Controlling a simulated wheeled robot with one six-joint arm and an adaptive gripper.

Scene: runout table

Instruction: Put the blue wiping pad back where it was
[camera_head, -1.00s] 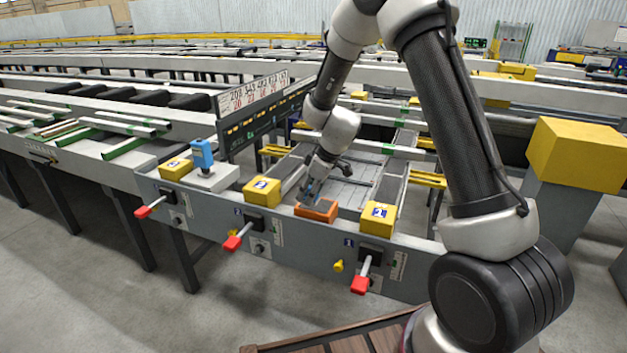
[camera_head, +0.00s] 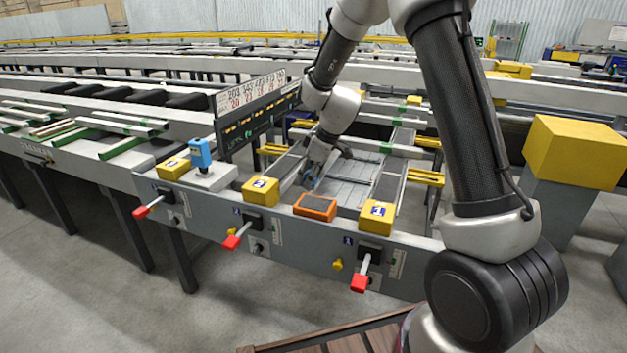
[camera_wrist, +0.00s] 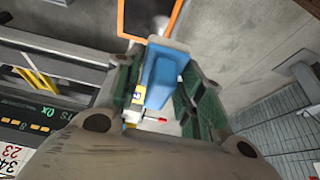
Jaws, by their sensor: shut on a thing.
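My gripper (camera_head: 310,180) is shut on the blue wiping pad (camera_wrist: 163,75), which stands out between its two fingers in the wrist view. In the head view the pad is small and mostly hidden by the fingers. The gripper is beyond the orange-rimmed holder (camera_head: 315,207), over the grey slatted area, apart from the holder. The holder's dark inside looks empty. Its orange rim (camera_wrist: 176,18) also shows at the top of the wrist view, past the pad.
Yellow numbered blocks (camera_head: 260,191) and (camera_head: 378,216) flank the holder on the grey front beam (camera_head: 290,245). Red-tipped levers (camera_head: 237,238) stick out in front. A blue device (camera_head: 200,153) stands on a white base at left. A number board (camera_head: 250,95) rises behind.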

